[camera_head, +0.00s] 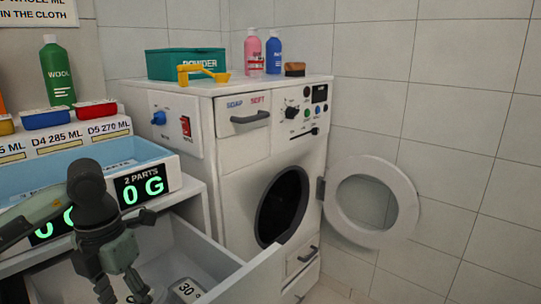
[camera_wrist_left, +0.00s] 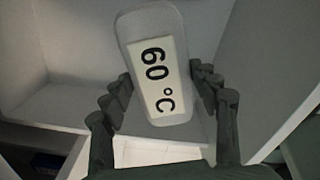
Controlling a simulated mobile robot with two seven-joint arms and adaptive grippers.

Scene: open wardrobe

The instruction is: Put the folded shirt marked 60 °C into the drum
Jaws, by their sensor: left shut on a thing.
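The folded shirt marked 60 °C (camera_wrist_left: 152,28) is pale grey with a cream label, seen in the left wrist view. My left gripper (camera_wrist_left: 163,82) is shut on it, with dark fingers on both sides of the shirt. In the head view my left gripper (camera_head: 122,288) is low in the open drawer at the bottom left, and I cannot make out the held shirt there. The drum (camera_head: 282,207) is the dark round opening in the white washer's front. Its round door (camera_head: 400,190) stands open to the right. My right gripper is not in view.
The open white drawer (camera_head: 255,283) holds an item marked 30 (camera_head: 187,289). A blue tray (camera_head: 150,147) with a 0 G display stands above the drawer. A green powder box (camera_head: 160,63), yellow scoop (camera_head: 202,73), bottles and brush sit on the washer (camera_head: 222,150).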

